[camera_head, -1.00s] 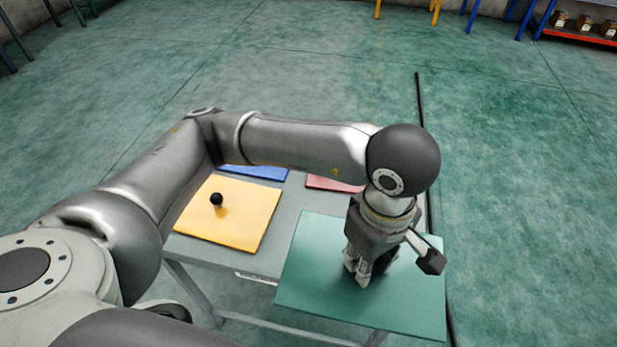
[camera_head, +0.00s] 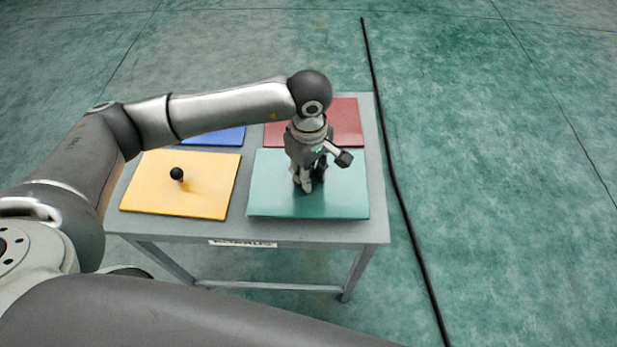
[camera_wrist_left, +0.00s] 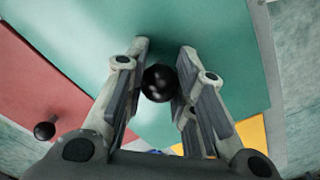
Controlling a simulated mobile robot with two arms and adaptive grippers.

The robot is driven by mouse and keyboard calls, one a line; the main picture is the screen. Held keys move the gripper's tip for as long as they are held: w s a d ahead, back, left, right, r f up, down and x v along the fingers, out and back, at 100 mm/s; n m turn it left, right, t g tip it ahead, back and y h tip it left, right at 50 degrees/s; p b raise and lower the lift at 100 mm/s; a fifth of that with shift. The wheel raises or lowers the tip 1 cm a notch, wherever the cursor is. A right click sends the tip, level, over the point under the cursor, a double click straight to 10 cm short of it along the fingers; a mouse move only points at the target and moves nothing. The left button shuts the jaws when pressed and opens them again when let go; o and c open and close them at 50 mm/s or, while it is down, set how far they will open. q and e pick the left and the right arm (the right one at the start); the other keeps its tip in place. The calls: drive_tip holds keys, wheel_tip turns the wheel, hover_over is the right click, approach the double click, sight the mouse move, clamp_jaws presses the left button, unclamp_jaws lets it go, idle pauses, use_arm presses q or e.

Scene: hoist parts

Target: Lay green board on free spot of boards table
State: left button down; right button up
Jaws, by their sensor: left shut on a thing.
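The green board (camera_head: 270,190) is over the front right part of the grey boards table (camera_head: 290,232), flat and level. I cannot tell whether it touches the tabletop. My left gripper (camera_head: 308,186) points down at its middle and is shut on its black knob, which shows between the fingers in the left wrist view (camera_wrist_left: 159,83). The yellow board (camera_head: 205,190) with its black knob lies at front left. The red board (camera_head: 345,122) is at back right and the blue board (camera_head: 215,137) at back left, both partly hidden by my arm. My right gripper is not in view.
A strip of bare table separates the yellow and green boards. A label (camera_head: 243,244) is on the table's front edge. A long black cable or strip (camera_head: 397,185) runs along the floor right of the table. The floor around is clear.

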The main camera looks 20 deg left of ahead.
use_arm(q)
wheel_tip(320, 180, down, 3)
drive_tip(key=shift+r+p, duration=0.2)
drive_tip(key=shift+p, duration=0.25)
drive_tip(key=shift+f, duration=0.3)
drive_tip(key=c, duration=1.7)
unclamp_jaws()
drive_tip(key=shift+f, duration=0.15)
drive_tip(key=o, duration=0.5)
